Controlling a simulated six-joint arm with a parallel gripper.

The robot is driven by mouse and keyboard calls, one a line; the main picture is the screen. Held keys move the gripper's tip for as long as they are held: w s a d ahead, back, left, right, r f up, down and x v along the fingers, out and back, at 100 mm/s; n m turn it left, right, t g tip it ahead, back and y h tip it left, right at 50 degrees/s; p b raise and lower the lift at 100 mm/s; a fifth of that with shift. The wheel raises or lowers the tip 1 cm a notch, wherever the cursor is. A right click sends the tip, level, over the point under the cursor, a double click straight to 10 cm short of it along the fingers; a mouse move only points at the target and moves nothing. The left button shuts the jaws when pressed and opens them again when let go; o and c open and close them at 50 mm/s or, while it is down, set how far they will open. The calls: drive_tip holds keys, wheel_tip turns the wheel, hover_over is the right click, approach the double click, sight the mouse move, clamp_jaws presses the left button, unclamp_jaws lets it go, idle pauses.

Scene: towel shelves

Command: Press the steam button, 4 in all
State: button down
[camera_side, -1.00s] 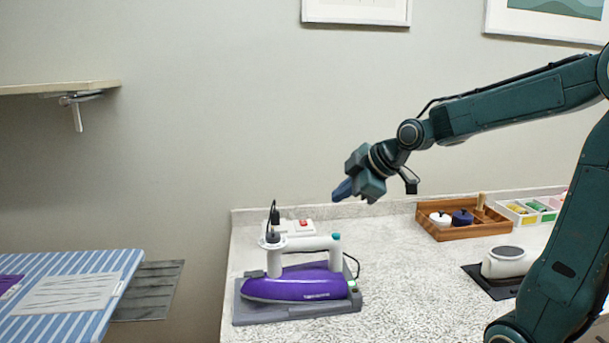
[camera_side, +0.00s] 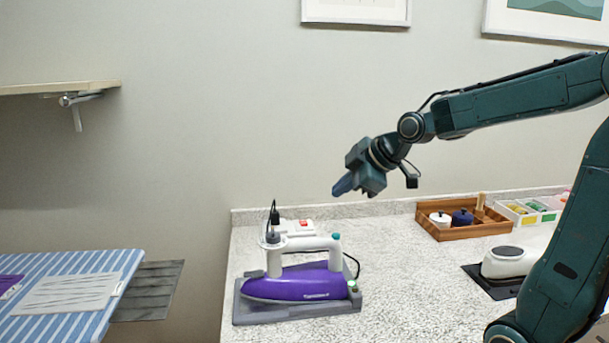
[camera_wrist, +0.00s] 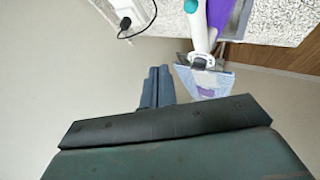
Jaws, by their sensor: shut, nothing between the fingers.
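A purple iron (camera_side: 300,283) with a white handle rests on a grey stand (camera_side: 290,313) on the counter. A teal button (camera_side: 336,236) sits at the right end of the handle top; it also shows at the top of the wrist view (camera_wrist: 191,6). I take it as the steam button. My gripper (camera_side: 342,188) is shut and empty. In the side view it appears above the handle's button end, clear of it. In the wrist view my closed fingers (camera_wrist: 157,74) point toward the wall, with the iron up and to the right.
A white plate with a red switch (camera_side: 303,227) and a black cord stands behind the iron. A striped ironing board (camera_side: 110,265) is at left. A wooden tray (camera_side: 470,231) with small pots and a white device (camera_side: 508,260) on a dark pad are at right.

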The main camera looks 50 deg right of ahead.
drive_tip(key=shift+f, duration=3.7)
drive_tip(key=shift+f, duration=0.9)
idle(0.6)
drive_tip(key=shift+r, duration=0.9)
drive_tip(key=shift+r, duration=0.2)
drive_tip(key=shift+r, duration=2.35)
